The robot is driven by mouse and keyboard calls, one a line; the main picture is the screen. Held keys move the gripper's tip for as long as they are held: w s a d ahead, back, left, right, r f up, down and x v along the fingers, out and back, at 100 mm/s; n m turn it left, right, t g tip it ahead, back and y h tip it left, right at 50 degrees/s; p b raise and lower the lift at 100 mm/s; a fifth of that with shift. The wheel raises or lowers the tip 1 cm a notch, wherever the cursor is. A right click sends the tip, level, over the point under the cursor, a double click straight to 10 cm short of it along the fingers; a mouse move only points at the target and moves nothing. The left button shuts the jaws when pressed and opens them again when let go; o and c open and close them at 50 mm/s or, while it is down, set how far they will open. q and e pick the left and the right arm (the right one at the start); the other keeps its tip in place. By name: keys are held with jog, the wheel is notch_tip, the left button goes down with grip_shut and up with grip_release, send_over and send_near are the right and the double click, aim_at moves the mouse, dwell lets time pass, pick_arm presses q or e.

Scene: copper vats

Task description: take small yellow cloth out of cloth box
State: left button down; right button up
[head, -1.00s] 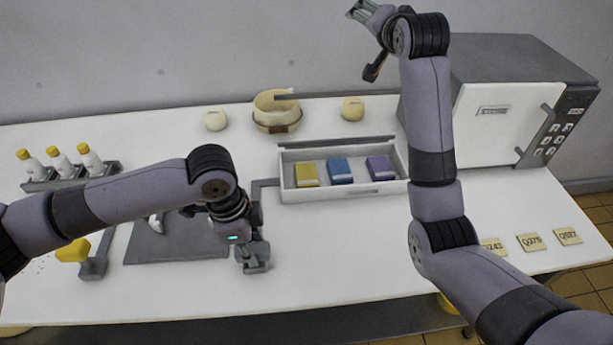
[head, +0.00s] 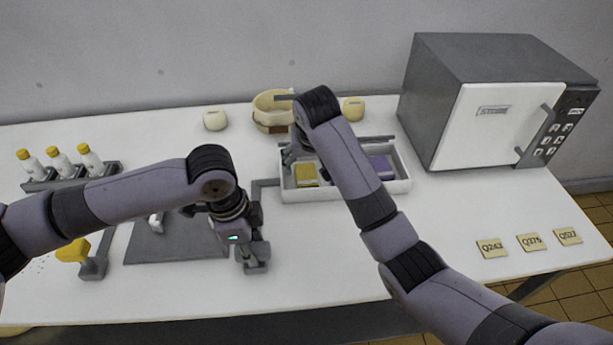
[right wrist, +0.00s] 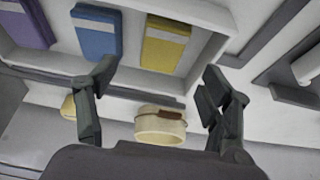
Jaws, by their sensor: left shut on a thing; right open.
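The small yellow cloth (head: 307,176) lies flat at the left end of the white cloth box (head: 300,195). It also shows in the right wrist view (right wrist: 166,42), with a pale band across it. My right gripper (head: 290,155) is over the box's back left corner, partly hidden by its own arm. In the right wrist view my right gripper (right wrist: 160,90) is open and empty, with the yellow cloth beyond and between its fingertips, apart from them. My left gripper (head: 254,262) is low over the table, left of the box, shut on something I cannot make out.
A blue cloth (right wrist: 97,33) and a purple cloth (head: 382,166) share the box. A cream pot (head: 270,110) and two pale round items stand behind it. A grey board (head: 165,245) lies left, bottles in a rack beyond. A microwave (head: 500,105) stands right.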

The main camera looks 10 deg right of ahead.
aim_at(306, 173)
jog(key=x, duration=0.6)
jog(key=shift+w+a+f, duration=0.15)
jog(key=shift+f, duration=0.05)
jog(key=c, duration=1.2)
